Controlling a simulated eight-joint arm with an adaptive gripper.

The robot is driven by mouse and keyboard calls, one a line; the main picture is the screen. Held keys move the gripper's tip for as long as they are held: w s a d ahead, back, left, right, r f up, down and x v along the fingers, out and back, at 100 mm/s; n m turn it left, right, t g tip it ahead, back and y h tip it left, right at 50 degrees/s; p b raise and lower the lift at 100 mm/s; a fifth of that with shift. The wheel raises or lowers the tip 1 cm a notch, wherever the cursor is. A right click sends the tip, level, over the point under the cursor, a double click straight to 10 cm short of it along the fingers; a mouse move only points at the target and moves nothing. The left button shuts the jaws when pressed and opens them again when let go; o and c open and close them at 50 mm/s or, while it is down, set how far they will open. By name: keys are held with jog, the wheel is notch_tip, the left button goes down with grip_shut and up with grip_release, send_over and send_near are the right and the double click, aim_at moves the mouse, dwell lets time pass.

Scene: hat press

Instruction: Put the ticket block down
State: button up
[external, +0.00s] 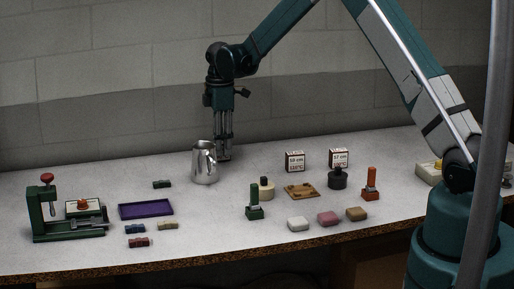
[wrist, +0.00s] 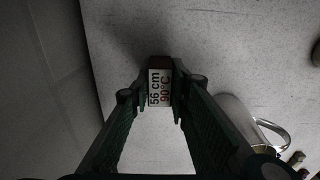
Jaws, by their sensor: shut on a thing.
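My gripper (external: 223,152) points down at the back of the table, just right of and behind the metal pitcher (external: 204,163). In the wrist view my gripper (wrist: 160,78) is shut on the ticket block (wrist: 160,88), a small dark red-brown block with a white label reading "56 cm 90°C". The block sits between the fingertips, over the grey table (wrist: 215,60). In the external view the held block is too small and dark to make out. The fingertips are close to the table top; I cannot tell whether the block touches it.
Two similar labelled blocks (external: 295,161) (external: 339,158) stand to the right. The pitcher (wrist: 236,115) is close by on the right in the wrist view. A green press (external: 70,222), purple tray (external: 146,209), stamps and coloured blocks lie further forward. The table behind the pitcher is clear.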

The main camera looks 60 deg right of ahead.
jog(key=shift+f, duration=0.25)
jog(key=o, duration=0.9)
jog(key=shift+r, duration=0.15)
notch_tip(320, 180, up, 12)
dwell(0.4)
dwell(0.4)
